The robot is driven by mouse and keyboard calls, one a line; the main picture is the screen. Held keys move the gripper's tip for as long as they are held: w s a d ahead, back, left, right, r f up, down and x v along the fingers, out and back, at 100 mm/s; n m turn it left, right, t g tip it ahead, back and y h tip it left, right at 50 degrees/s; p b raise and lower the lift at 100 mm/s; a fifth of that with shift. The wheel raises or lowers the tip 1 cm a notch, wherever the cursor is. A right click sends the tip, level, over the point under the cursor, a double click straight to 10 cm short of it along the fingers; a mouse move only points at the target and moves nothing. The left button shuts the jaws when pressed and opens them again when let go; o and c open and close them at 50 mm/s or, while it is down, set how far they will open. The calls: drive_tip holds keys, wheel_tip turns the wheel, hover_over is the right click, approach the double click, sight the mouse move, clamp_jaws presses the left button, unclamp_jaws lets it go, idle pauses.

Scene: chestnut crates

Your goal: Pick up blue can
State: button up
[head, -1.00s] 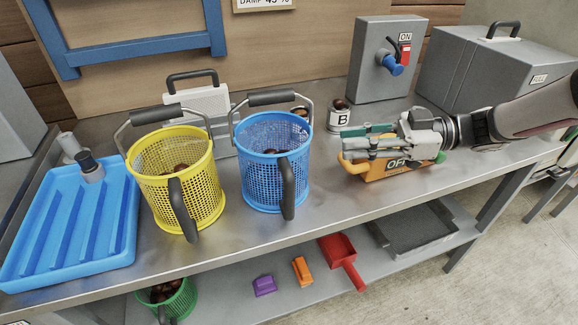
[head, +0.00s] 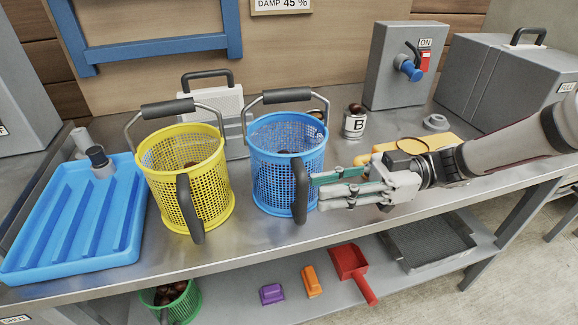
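The blue can (head: 268,183) is a mesh basket-like container standing upright on the metal bench. It has a raised bail with a dark grip (head: 287,96) on top and a black upright handle (head: 301,188) on its front right side. A few brown chestnuts show inside through the mesh. My gripper (head: 319,190) reaches in from the right, its fingers pointing left at the black side handle. The fingers are apart, with their tips close beside the handle; I cannot tell whether they touch it.
A yellow mesh can (head: 187,187) stands close on the left, beside a blue ridged tray (head: 75,223). A yellow-orange object (head: 378,156) lies partly behind my gripper.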

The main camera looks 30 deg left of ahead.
sight(301, 192)
drive_tip(key=b+x, duration=0.1)
drive_tip(key=x, duration=0.4)
drive_tip(key=shift+s+d, duration=0.1)
clamp_jaws()
